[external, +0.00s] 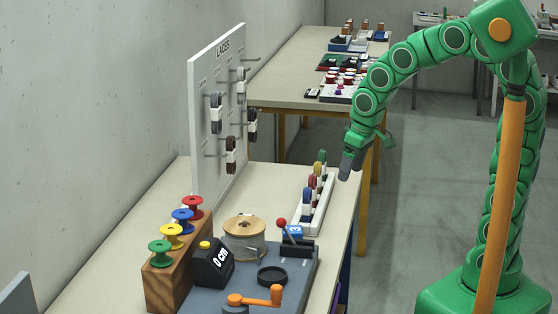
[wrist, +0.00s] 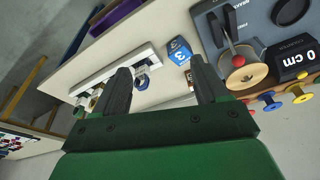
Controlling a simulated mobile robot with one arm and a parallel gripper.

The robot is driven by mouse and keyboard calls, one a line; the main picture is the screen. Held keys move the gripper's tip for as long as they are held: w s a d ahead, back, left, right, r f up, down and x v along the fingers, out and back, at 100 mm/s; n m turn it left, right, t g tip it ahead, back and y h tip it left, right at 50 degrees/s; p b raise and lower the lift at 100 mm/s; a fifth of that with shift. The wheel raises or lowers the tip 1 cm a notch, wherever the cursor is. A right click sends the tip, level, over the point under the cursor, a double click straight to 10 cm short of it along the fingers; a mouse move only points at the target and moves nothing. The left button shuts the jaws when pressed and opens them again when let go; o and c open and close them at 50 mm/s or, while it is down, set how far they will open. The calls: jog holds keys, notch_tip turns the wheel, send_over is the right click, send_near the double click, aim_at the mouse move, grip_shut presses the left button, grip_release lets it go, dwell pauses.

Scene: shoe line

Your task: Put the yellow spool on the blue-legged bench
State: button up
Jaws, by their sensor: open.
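The yellow spool (external: 172,236) stands on a wooden block (external: 165,284) between a green spool (external: 160,251) and a blue spool (external: 182,219), with a red one (external: 193,206) behind. It also shows at the right edge of the wrist view (wrist: 302,97). The block is on the near bench (external: 262,182), which has a blue leg (external: 347,265). My gripper (external: 350,165) is open and empty, above the bench's right edge and far from the yellow spool. In the wrist view my gripper (wrist: 161,72) points down over the bench, near a white rack (wrist: 105,72).
The white rack with coloured pieces also shows in the external view (external: 328,207). A blue-grey winding unit (external: 295,278) with an orange crank (external: 258,297) and a counter (external: 212,264) sits beside the wooden block. A laces board (external: 215,125) stands behind. A bench with yellow legs (external: 285,70) is farther back.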

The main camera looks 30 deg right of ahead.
jog(key=w+a+n+t+y, duration=0.15)
jog(key=w+a, duration=0.35)
jog(key=a, duration=0.6)
jog(key=n+t+y, duration=0.1)
jog(key=n+y, duration=0.4)
send_near(176, 228)
jog(key=shift+h, duration=0.25)
jog(key=x, duration=0.4)
jog(key=shift+a+r, duration=0.1)
jog(key=shift+a, duration=0.3)
jog(key=shift+x, duration=3.75)
jog(key=shift+d, duration=0.1)
